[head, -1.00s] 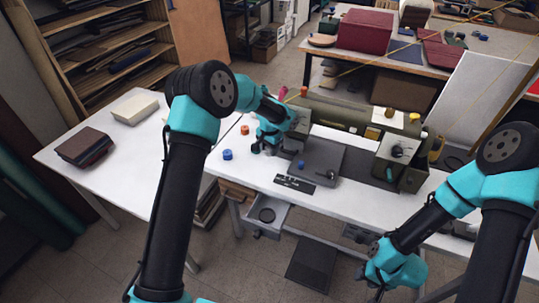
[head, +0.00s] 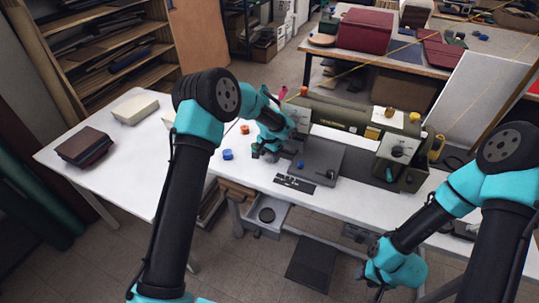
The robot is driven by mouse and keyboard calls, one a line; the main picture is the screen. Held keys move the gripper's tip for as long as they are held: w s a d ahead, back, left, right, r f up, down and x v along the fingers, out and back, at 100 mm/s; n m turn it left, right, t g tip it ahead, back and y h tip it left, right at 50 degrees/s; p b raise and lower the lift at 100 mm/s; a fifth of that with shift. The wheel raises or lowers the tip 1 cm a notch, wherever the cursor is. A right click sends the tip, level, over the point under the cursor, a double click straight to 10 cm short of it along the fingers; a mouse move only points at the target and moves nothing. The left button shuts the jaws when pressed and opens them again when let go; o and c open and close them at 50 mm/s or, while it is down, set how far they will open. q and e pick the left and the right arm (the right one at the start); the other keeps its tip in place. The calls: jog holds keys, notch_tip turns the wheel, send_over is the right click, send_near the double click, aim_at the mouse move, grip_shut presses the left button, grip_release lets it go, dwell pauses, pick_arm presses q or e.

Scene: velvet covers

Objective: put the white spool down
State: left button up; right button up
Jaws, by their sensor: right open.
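I cannot make out a white spool in the head view; if one is at my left gripper, it is too small or hidden to see. My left gripper (head: 265,154) is low over the white table (head: 120,165), to the right of a blue spool (head: 227,154) and left of a grey plate (head: 322,160). Its fingers are too small to tell whether they are open or shut. An orange spool (head: 245,129) stands behind the blue one. My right gripper (head: 374,290) is open, low in front of the table and apart from the spools.
A dark slotted strip (head: 295,184) lies at the table's front edge. An olive machine (head: 350,118) with a control box (head: 400,160) stands behind the plate. An open drawer (head: 268,217) hangs below the table. Dark books (head: 84,147) and a pale block (head: 135,109) lie at left.

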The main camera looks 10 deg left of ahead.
aim_at(269, 155)
pick_arm(q)
jog(key=shift+o, duration=0.8)
notch_tip(269, 155, up, 12)
jog(key=shift+r, duration=0.15)
dwell(0.4)
